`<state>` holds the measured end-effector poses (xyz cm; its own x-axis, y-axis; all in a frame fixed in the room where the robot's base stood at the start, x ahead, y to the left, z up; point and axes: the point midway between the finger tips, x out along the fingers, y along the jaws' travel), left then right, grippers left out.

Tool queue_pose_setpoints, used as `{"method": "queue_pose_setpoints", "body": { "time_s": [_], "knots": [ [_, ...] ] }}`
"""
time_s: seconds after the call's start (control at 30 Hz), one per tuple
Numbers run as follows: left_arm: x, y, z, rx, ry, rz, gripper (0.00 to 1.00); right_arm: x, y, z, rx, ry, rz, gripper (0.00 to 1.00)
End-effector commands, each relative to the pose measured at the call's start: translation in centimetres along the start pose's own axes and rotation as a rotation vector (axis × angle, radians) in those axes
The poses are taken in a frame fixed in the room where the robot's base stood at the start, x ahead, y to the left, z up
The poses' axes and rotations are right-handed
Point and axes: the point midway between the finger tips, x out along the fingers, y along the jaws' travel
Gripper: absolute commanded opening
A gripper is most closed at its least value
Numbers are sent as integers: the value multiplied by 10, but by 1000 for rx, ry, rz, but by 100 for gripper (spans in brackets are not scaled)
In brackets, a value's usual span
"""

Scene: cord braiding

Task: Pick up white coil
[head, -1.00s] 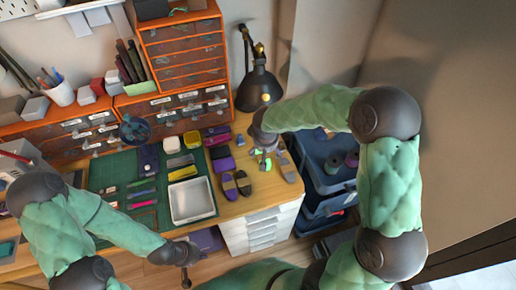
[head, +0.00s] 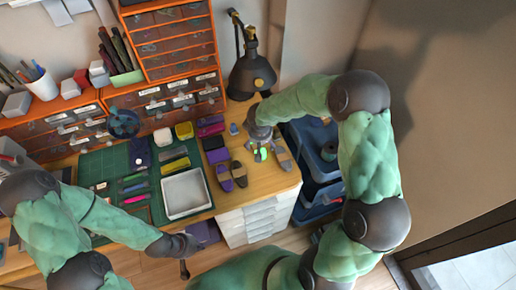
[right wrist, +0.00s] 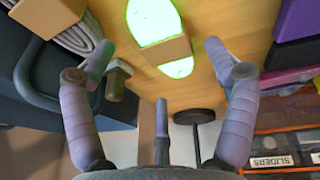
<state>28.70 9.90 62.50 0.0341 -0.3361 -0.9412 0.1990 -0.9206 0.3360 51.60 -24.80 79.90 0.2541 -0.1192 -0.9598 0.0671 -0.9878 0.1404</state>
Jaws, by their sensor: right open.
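A coil glowing bright green to whitish, with a tan band around its middle (right wrist: 176,51), lies on the wooden tabletop. It also shows partly hidden under my right gripper in the head view (head: 261,154). My right gripper (right wrist: 160,62) is open and empty, its fingers spread around and above this coil. A grey-white coil of cord (right wrist: 65,22) lies left of it in the right wrist view; in the head view it is right of my right gripper (head: 284,161). My left gripper (head: 184,262) hangs at the table's front edge; its jaws are too small to judge.
Dark and purple banded coils (head: 225,179) lie left of my right gripper. A white tray (head: 164,207) and tools rest on the green mat (head: 107,162). A black lamp (head: 252,75) stands behind. Blue crates (head: 322,190) are beyond the table's right edge.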

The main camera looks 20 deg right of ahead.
Motion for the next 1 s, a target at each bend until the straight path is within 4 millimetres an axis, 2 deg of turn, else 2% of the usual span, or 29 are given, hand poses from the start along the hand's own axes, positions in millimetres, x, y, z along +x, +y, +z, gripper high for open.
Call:
{"method": "queue_pose_setpoints", "body": {
  "time_s": [0.03,0.1,0.2,0.43,0.47,0.6,0.63,1.0],
  "knots": [
    [6,-2,0,0,0,0,0,11,0,3,1,-2,0,86],
    [10,-4,0,0,0,0,0,22,0,3,0,-2,0,86],
    [13,-4,0,0,0,0,0,30,1,2,1,0,-1,86],
    [12,-4,0,0,0,0,0,31,1,2,1,1,0,86],
    [12,-4,0,0,0,0,0,31,1,2,1,1,0,80],
    [12,-4,0,0,0,0,0,31,1,2,0,0,0,41],
    [12,-4,0,0,0,0,0,31,1,2,0,0,-1,35],
    [12,-4,0,0,0,0,0,32,0,4,-2,-4,-1,34]
  ]
}}
